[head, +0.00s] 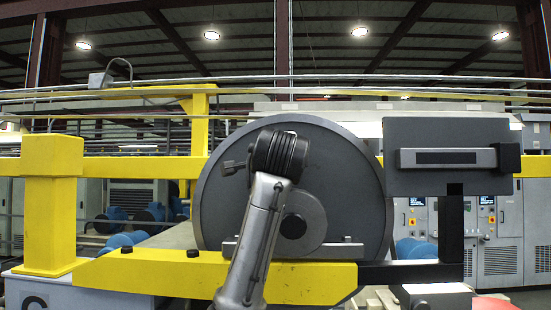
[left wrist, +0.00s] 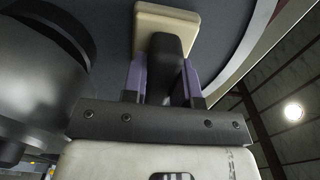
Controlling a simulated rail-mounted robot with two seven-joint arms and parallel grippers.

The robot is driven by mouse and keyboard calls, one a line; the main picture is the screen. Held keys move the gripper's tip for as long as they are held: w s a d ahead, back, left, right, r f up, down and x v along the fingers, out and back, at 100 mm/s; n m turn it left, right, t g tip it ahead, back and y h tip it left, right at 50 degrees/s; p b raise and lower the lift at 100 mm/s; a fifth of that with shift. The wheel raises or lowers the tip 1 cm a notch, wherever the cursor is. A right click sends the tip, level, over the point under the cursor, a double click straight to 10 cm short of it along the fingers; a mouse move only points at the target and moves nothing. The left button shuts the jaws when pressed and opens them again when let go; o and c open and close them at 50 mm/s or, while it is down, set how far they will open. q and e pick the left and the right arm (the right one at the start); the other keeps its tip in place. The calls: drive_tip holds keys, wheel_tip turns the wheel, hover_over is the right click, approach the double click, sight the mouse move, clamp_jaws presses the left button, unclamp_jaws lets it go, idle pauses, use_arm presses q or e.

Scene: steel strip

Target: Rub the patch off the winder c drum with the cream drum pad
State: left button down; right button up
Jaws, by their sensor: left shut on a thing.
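The winder c drum (head: 345,165) is a large dark grey disc standing upright in the middle of the head view, with a round hub (head: 295,226). My left arm rises in front of it and covers part of its face. In the left wrist view my left gripper (left wrist: 163,88) is shut on the dark handle of the cream drum pad (left wrist: 150,22). The pad is a cream block beyond the fingertips, close to the dark drum face (left wrist: 225,25); I cannot tell whether it touches. The pad cannot be made out in the head view. I see no patch in either view. My right gripper is out of view.
A yellow beam (head: 150,273) runs in front of the drum's lower part, and a yellow post (head: 50,205) stands left. A dark panel (head: 450,135) on a post stands right of the drum. A grey cylindrical shape (left wrist: 45,85) is close on the left in the wrist view.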

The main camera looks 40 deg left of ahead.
use_arm(q)
drive_tip(key=shift+w+d+p, duration=0.35)
drive_tip(key=shift+w+d, duration=0.2)
drive_tip(key=shift+d, duration=0.25)
drive_tip(key=shift+w, duration=0.1)
drive_tip(key=shift+a, duration=0.1)
